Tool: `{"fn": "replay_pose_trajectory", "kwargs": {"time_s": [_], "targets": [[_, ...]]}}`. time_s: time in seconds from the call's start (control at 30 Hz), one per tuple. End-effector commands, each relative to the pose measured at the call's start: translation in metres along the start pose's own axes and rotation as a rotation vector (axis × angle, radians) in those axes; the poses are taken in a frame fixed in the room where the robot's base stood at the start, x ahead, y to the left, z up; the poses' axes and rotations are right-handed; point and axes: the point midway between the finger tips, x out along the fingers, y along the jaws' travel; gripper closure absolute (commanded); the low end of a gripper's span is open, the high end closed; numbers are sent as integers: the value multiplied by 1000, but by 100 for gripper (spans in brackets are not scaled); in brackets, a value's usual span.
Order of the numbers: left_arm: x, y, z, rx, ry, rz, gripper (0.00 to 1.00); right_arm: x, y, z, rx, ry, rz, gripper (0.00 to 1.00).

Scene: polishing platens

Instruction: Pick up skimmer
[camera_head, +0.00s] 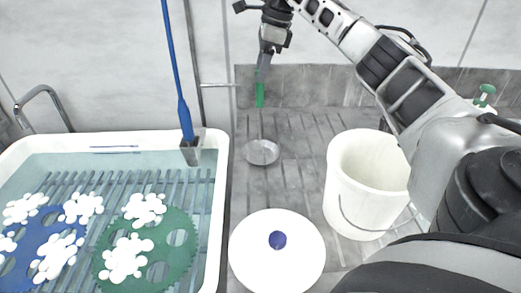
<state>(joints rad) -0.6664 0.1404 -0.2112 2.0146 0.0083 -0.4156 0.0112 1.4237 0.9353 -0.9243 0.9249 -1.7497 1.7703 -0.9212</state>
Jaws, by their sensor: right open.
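The skimmer (262,152) has a round, shallow metal bowl, a thin shaft and a green handle (260,95) that points up at the back of the grey counter. My right gripper (264,68) is open at the upper end of the green handle. Its fingers are small and dark here, and I cannot tell whether they touch the handle or stand around it. My left gripper is not in view.
A white basin (222,190) at left holds water, a rack and blue and green platens with white foam. A blue-handled tool (184,110) stands in it. A white bucket (345,190) and a white lidded container (255,262) flank the front. A green-topped bottle (486,92) is far right.

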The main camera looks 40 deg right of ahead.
Motion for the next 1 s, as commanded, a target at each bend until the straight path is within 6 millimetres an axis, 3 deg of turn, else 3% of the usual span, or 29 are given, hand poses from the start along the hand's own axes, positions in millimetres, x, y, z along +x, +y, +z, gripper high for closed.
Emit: {"fn": "replay_pose_trajectory", "kwargs": {"time_s": [0.17,0.5,0.77,0.93,1.0], "targets": [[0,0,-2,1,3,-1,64,12,0,-2,1,0,1,53],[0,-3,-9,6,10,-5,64,55,2,-7,1,0,1,53],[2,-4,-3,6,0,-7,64,57,2,-6,0,-2,-1,53],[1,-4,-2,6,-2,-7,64,57,2,-6,0,-2,-1,100],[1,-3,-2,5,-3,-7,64,57,2,-6,0,-2,-1,100]]}}
